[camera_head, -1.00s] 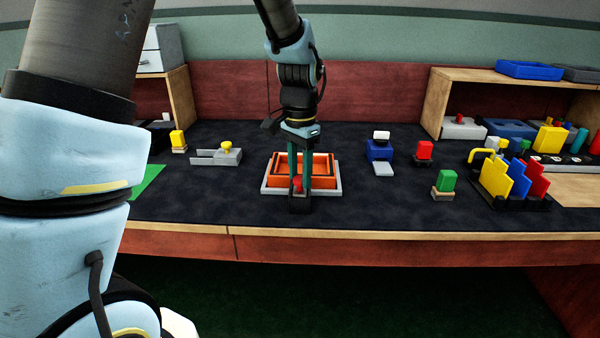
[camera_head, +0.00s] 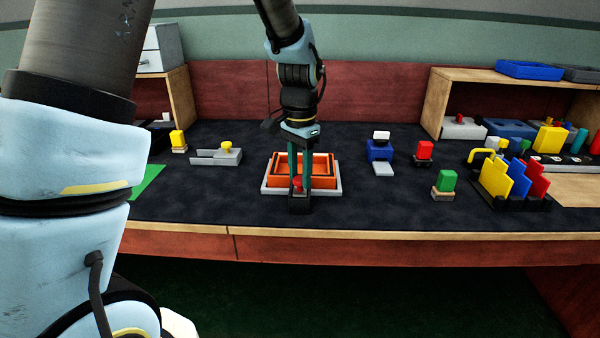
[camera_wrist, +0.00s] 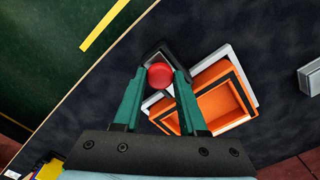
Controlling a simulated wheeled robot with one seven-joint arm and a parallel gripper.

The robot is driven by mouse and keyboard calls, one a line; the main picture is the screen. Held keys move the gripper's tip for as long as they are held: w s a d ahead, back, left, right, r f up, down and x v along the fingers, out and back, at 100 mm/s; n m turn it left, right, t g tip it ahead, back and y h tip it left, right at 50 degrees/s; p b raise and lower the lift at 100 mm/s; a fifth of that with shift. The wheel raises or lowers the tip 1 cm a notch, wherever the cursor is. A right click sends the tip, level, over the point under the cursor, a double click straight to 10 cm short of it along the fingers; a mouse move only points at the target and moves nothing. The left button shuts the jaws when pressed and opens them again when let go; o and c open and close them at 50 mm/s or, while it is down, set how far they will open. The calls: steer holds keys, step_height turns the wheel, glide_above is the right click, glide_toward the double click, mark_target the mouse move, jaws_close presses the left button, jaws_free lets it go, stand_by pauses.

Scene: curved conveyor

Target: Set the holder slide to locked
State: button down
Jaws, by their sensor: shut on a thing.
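An orange tray (camera_head: 282,168) sits in a light grey holder (camera_head: 268,190) on the dark mat near the table's front edge. A red round knob (camera_head: 297,183) stands at the tray's front side, above a black piece. My gripper (camera_head: 299,186) reaches down from above and its green fingers are closed on this knob. In the wrist view the red knob (camera_wrist: 160,75) lies between the fingertips, with the black piece (camera_wrist: 152,54) around it and the orange tray (camera_wrist: 218,104) beside it. The fingers hide part of the slide, so I cannot tell its exact position.
A grey rail with a yellow knob (camera_head: 227,147) lies to the left. The mat around the holder is clear.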

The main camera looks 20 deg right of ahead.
steer(key=shift+w+d+p, duration=0.35)
steer(key=shift+w+d, duration=0.05)
steer(key=shift+w, duration=0.4)
steer(key=shift+w+d+p, duration=0.3)
steer(key=shift+w+d, duration=0.05)
steer(key=shift+w, duration=0.45)
steer(key=shift+c, duration=2.3)
jaws_free()
step_height(320, 180, up, 11)
steer(key=shift+f, duration=0.1)
